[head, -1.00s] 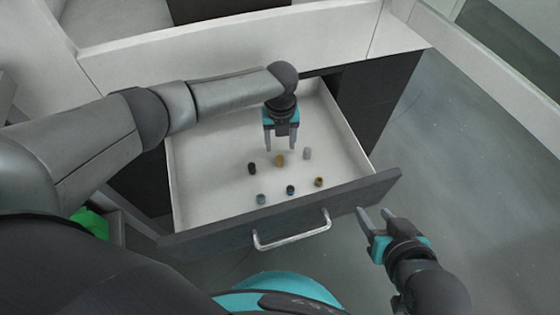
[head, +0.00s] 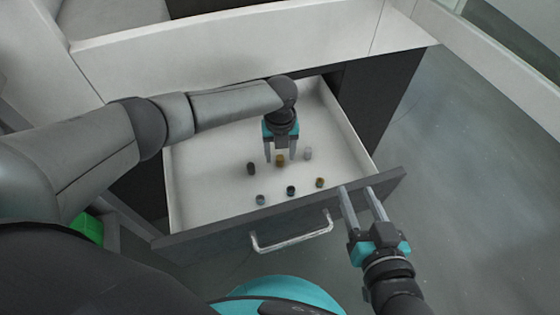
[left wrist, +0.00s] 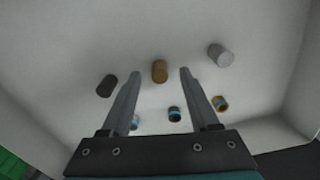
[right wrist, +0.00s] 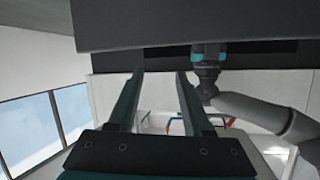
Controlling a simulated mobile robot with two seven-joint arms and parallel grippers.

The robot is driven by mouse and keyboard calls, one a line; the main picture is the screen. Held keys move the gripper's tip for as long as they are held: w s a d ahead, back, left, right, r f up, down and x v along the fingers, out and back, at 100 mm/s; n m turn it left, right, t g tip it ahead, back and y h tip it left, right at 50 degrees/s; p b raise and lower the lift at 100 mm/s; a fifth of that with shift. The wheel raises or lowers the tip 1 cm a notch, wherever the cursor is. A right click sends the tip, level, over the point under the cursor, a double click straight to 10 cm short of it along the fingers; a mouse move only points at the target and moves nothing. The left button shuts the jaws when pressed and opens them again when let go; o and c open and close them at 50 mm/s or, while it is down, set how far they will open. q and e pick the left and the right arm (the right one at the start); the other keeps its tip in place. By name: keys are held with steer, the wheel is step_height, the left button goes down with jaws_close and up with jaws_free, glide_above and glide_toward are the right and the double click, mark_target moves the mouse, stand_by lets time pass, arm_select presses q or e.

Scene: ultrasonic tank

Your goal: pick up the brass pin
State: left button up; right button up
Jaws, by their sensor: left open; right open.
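The brass pin (head: 280,160) is a small gold-brown cylinder standing in the open drawer (head: 205,205). In the left wrist view the brass pin (left wrist: 159,71) appears in the gap between the fingertips. My left gripper (head: 280,157) points down into the drawer, open, with one finger to each side of the pin in the picture. I see no contact; its fingertips (left wrist: 160,74) are apart and hold nothing. My right gripper (head: 357,190) is open and empty by the right end of the drawer front.
The drawer handle (head: 292,240) sticks out in front. The drawer's left part is clear.

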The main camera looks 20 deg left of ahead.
arm_select(q)
steer(key=shift+f+b, duration=0.4)
steer(key=shift+f, duration=0.65)
arm_select(e)
steer(key=shift+s+a+r+m+t+y, duration=0.15)
steer(key=shift+s+a+r+t+y, duration=0.2)
steer(key=shift+t, duration=0.3)
steer(key=shift+s+a+r+m+t+y, duration=0.1)
steer(key=shift+a+r+m+t+y, duration=0.05)
steer(key=shift+a+r+t, duration=0.4)
arm_select(q)
steer(key=shift+c, duration=0.3)
arm_select(e)
steer(key=shift+d+f, duration=0.1)
arm_select(q)
jaws_close()
